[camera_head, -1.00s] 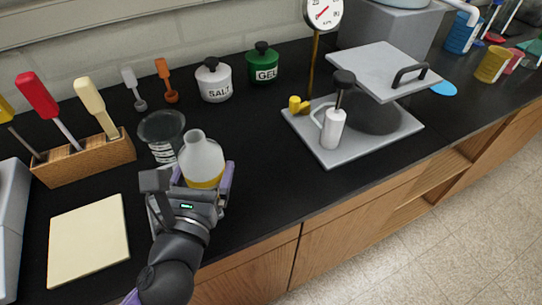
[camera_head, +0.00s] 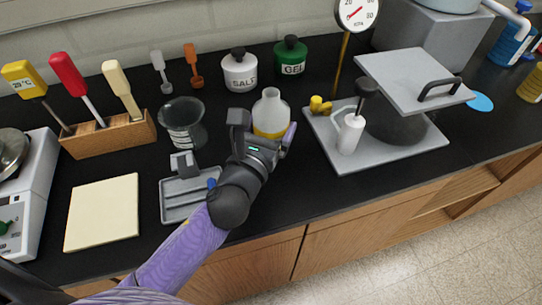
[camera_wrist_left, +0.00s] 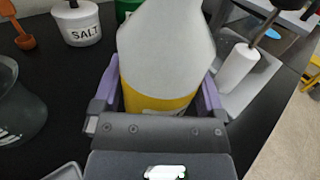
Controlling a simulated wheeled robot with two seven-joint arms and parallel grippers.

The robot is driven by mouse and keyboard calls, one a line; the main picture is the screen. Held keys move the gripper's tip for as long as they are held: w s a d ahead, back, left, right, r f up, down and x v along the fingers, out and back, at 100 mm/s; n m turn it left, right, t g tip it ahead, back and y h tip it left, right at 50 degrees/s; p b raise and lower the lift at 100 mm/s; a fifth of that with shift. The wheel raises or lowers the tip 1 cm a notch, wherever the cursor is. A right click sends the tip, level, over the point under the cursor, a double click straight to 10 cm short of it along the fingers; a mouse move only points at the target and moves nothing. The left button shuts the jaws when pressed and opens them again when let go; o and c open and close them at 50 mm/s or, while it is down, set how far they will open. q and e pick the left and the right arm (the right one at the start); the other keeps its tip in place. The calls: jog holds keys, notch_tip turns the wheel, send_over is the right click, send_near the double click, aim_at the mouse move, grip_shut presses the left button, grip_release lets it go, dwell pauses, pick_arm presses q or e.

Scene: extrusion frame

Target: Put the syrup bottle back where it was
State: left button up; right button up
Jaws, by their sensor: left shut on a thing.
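The syrup bottle (camera_head: 271,112) is a translucent white bottle with a yellow band low on it. It is upright in my left gripper (camera_head: 270,143), whose purple fingers are shut on its sides. In the left wrist view the bottle (camera_wrist_left: 165,55) fills the middle, between the two fingers of the gripper (camera_wrist_left: 155,100). I cannot tell whether its base touches the counter. My right gripper is not in view.
The salt jar (camera_head: 240,72) and green gel jar (camera_head: 291,60) stand behind. A glass beaker (camera_head: 183,123) and a grey tray (camera_head: 180,205) are to the left.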

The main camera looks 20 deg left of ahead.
pick_arm(q)
notch_tip(320, 180, down, 7)
jog(key=b, duration=0.3)
jog(key=shift+r, duration=0.45)
jog(key=shift+f, duration=0.2)
jog(key=o, duration=1.1)
jog(key=shift+c, duration=0.2)
jog(key=shift+r, duration=0.3)
jog(key=s, duration=0.3)
jog(key=s+b, duration=0.1)
jog(key=s, duration=0.3)
jog(key=s+a, duration=0.1)
jog(key=s, duration=0.3)
jog(key=shift+s+f, duration=0.2)
jog(key=shift+s+r, duration=0.15)
jog(key=shift+s, duration=0.15)
